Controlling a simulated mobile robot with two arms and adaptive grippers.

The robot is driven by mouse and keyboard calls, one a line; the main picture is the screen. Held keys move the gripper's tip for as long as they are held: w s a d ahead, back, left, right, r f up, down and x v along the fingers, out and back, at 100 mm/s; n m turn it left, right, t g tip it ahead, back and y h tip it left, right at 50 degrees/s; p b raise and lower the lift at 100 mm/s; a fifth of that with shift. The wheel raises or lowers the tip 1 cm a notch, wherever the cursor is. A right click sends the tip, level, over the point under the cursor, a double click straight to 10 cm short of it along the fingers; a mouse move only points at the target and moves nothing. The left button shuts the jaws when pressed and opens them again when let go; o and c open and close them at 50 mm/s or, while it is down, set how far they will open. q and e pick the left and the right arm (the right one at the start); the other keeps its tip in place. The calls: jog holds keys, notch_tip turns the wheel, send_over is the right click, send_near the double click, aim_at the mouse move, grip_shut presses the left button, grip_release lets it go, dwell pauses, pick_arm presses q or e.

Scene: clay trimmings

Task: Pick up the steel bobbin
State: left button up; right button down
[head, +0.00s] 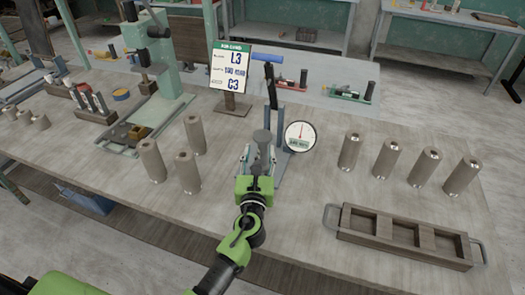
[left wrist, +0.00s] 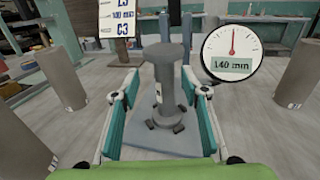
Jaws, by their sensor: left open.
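The grey steel bobbin (head: 261,138) stands upright on the base plate of a blue-grey gauge stand (head: 272,100). In the left wrist view the bobbin (left wrist: 165,72) shows its wide top flange, narrower stem and a small pale label. My left gripper (head: 258,160) is open around it. In the left wrist view the gripper's two teal fingers (left wrist: 160,98) stand on either side of the bobbin, with visible gaps. The near part of the bobbin is partly hidden by the gripper in the head view. My right gripper is not in view.
A round dial (head: 300,136) reading 140 mm is right beside the stand. Several clay-brown cylinders (head: 387,158) stand to the right, and three more (head: 187,172) to the left. A wooden tray (head: 400,236) with three compartments lies front right. A job card (head: 230,68) stands behind.

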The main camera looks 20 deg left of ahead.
aim_at(262, 146)
pick_arm(q)
jog(key=x, duration=0.5)
jog(key=shift+d+r, duration=0.1)
jog(key=shift+d, duration=0.2)
jog(key=shift+c, duration=0.4)
grip_shut()
jog(key=shift+r, duration=0.15)
